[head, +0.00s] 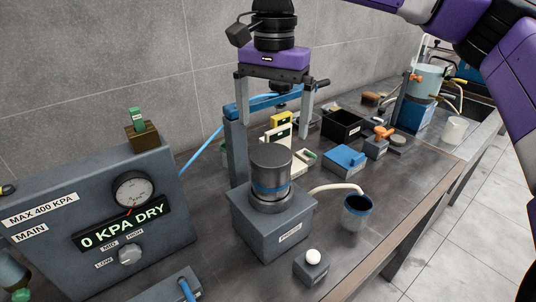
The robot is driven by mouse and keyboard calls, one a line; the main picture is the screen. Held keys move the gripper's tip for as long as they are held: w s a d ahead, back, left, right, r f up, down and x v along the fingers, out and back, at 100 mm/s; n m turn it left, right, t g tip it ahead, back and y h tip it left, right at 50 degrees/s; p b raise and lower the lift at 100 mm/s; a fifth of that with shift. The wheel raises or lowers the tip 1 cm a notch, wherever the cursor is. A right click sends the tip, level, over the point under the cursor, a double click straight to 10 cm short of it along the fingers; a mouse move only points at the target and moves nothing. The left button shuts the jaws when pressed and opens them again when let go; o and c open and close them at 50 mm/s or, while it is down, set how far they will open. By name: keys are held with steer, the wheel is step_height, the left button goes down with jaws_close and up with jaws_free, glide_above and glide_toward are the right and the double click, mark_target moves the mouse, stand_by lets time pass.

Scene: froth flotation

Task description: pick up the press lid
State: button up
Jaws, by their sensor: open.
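The filter press (268,236) is a grey block with a label on its front. On it stands a dark round cylinder with a blue band. The cylinder's broad flat top (271,157) looks like the press lid, though I cannot make out a clear seam between lid and body. My gripper (275,122) is above the cylinder in the head view, pointing down. Its two grey fingers are wide apart with nothing held between them. The fingers appear clear of the cylinder. A blue clamp arm on a post (237,150) shows behind and between the fingers.
A control panel (120,210) reading "0 KPA DRY" stands at the left. A small block with a white knob (312,262) sits in front. A black bin (343,127) and blue box (344,159) stand behind.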

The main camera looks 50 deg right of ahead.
mark_target(271, 154)
steer(key=shift+d+f, duration=0.2)
steer(key=shift+f, duration=0.15)
steer(key=shift+w+a+f+p, duration=0.1)
steer(key=shift+f+p, duration=0.4)
steer(key=shift+f, duration=1.25)
steer(key=shift+w+a+f+p, duration=0.1)
steer(key=shift+f+p, duration=0.35)
steer(key=shift+f, duration=1.3)
steer(key=shift+d, duration=0.1)
steer(key=c, duration=1.7)
steer(key=shift+r, duration=0.1)
steer(key=shift+c, duration=0.2)
